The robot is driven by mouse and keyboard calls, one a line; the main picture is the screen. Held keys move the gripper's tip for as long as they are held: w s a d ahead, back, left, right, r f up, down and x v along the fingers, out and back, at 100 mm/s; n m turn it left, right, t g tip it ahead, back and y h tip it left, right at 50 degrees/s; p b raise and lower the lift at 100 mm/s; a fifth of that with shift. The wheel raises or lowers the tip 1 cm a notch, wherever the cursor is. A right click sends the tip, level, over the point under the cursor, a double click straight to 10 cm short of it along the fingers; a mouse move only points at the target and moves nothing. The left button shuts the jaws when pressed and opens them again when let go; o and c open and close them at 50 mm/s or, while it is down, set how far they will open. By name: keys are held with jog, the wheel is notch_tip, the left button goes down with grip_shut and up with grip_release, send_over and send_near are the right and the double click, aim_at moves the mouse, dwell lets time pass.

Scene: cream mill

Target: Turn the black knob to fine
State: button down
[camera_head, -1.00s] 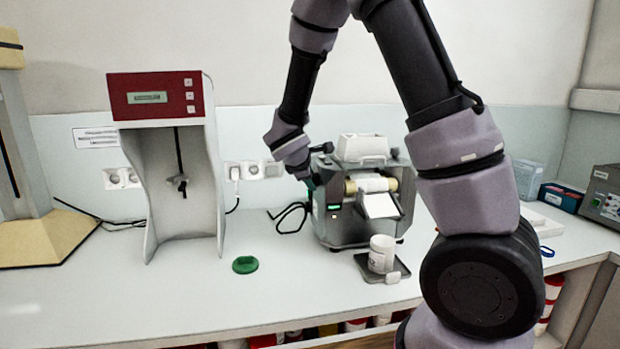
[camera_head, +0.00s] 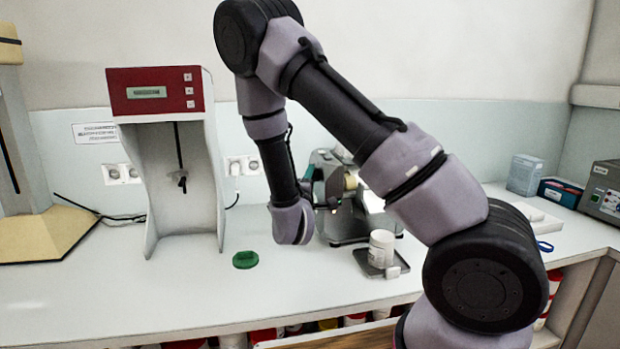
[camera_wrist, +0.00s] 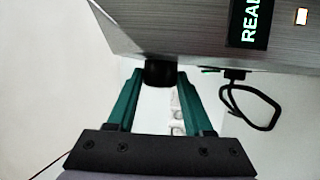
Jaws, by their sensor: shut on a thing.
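The black knob (camera_wrist: 160,73) sticks out of the mill's brushed-metal side in the wrist view. My gripper (camera_wrist: 160,80) has its two green fingers closed on it, one on each side. The knob's markings and pointer are not visible. The green fingers of my gripper (camera_head: 310,180) show only in small part at the mill's left side, and the knob is hidden there. The mill's display (camera_wrist: 249,24) shows cut-off letters, "REA".
A white jar (camera_head: 381,250) stands on a small dark tray (camera_head: 366,262) in front of the mill. A green lid-like piece (camera_head: 245,260) lies on the bench to the left. A red-topped instrument (camera_head: 160,92) stands further left.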

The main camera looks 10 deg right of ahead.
jog(key=m+t+h, duration=0.1)
jog(key=f+m+t+h, duration=0.1)
jog(key=t, duration=0.1)
jog(key=shift+h, duration=0.4)
jog(key=shift+w+f+m+t+h, duration=0.15)
jog(key=shift+m+t+h, duration=0.65)
jog(key=shift+m+h, duration=0.85)
jog(key=shift+w+d+m+h, duration=0.1)
jog(key=shift+m+h, duration=0.15)
jog(key=shift+m, duration=0.1)
jog(key=shift+c, duration=1.5)
grip_release()
